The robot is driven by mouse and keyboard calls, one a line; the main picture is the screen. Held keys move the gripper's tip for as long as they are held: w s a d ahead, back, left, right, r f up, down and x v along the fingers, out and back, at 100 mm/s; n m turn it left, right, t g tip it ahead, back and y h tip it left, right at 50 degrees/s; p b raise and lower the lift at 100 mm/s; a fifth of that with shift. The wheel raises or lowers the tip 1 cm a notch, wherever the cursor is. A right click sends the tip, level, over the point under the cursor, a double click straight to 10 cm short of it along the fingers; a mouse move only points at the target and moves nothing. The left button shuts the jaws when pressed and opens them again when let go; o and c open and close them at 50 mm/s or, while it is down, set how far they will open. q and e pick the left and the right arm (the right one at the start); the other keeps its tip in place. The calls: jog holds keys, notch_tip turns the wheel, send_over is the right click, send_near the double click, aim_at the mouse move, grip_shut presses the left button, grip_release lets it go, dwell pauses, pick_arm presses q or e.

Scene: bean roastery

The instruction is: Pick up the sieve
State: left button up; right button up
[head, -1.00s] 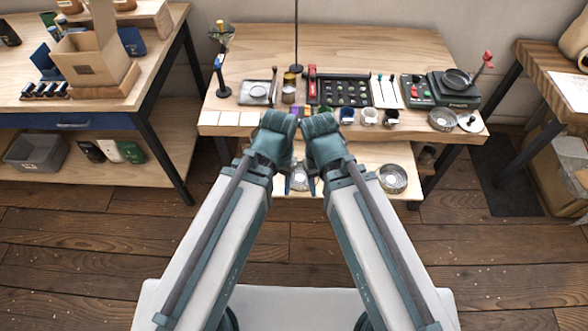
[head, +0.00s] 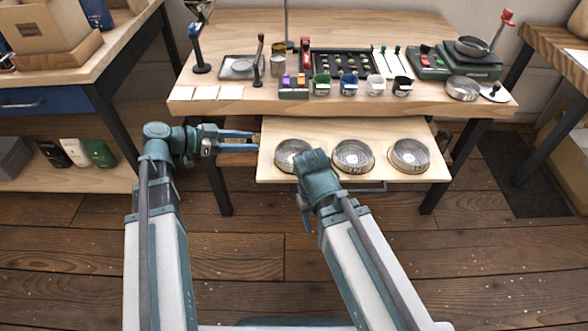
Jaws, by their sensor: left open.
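Three round metal dishes that look like sieves lie in a row on the pale pull-out board (head: 270,174) under the table: a left one (head: 291,156), a middle one (head: 353,157) and a right one (head: 409,156). My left gripper (head: 256,141) is open and empty. My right gripper (head: 304,210) hangs in front of the board, pointing down. Its wrist partly covers the gap between the left and middle sieves, and its jaw opening is hidden.
The table (head: 240,106) above the board holds several cups, a black tray (head: 360,66), a shallow metal pan (head: 463,88) and a green scale (head: 466,66). A workbench (head: 110,60) with cardboard boxes stands at left. The floor in front is clear.

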pick_arm(q)
jog(key=b, duration=0.3)
send_near(293, 141)
jog(key=x, duration=0.3)
jog(key=shift+d+r, duration=0.1)
jog(key=shift+r, duration=0.05)
jog(key=b+x, duration=0.1)
jog(key=x, duration=0.1)
jog(key=b+x, duration=0.1)
jog(key=x, duration=0.1)
jog(key=shift+w+f, duration=0.15)
jog(key=shift+f, duration=0.2)
jog(key=shift+w+d+f, duration=0.1)
jog(key=shift+d, duration=0.3)
grip_shut()
